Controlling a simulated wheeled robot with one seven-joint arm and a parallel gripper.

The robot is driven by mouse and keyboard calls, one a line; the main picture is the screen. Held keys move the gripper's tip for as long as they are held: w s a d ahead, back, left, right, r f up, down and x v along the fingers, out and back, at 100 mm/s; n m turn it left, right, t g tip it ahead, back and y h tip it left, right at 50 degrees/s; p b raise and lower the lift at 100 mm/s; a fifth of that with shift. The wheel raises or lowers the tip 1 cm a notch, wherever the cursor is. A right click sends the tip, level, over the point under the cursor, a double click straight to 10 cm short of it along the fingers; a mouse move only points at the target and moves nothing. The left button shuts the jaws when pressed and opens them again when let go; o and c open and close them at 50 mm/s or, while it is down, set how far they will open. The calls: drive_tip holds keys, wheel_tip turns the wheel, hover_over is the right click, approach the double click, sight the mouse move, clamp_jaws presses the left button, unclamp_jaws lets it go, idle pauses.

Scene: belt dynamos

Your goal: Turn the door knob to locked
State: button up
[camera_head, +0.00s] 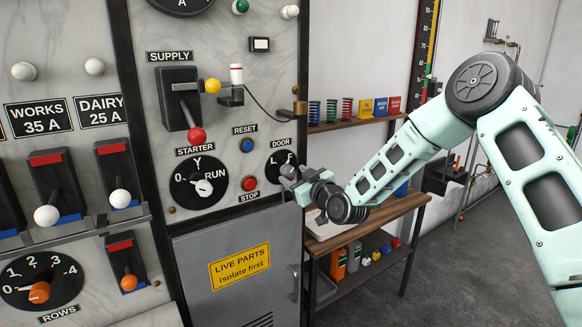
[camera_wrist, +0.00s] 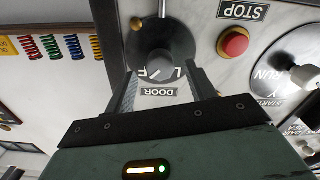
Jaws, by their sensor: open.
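The door knob is a grey round knob (camera_wrist: 160,66) on a black dial marked L and F, beside an upside-down DOOR label in the wrist view. In the head view the black door dial (camera_head: 276,162) sits at the panel's right edge, partly covered by my gripper (camera_head: 289,178). In the wrist view my gripper (camera_wrist: 162,82) is open and empty, facing the dial, with one finger to each side of the knob. I cannot tell how far the fingertips are from the panel. The knob's pointer direction is not clear.
The red STOP button (camera_head: 249,183) and blue RESET button (camera_head: 247,145) are close to the left of the dial. The starter knob (camera_head: 204,187) is further left. Below is a grey cabinet door (camera_head: 200,270) with a yellow warning label. Shelves with springs (camera_head: 331,111) are to the right.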

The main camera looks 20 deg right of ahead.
sight(287, 171)
drive_tip(key=shift+p+x, duration=0.35)
drive_tip(key=shift+x, duration=1.05)
drive_tip(key=shift+c, duration=0.3)
drive_tip(key=c, duration=0.9)
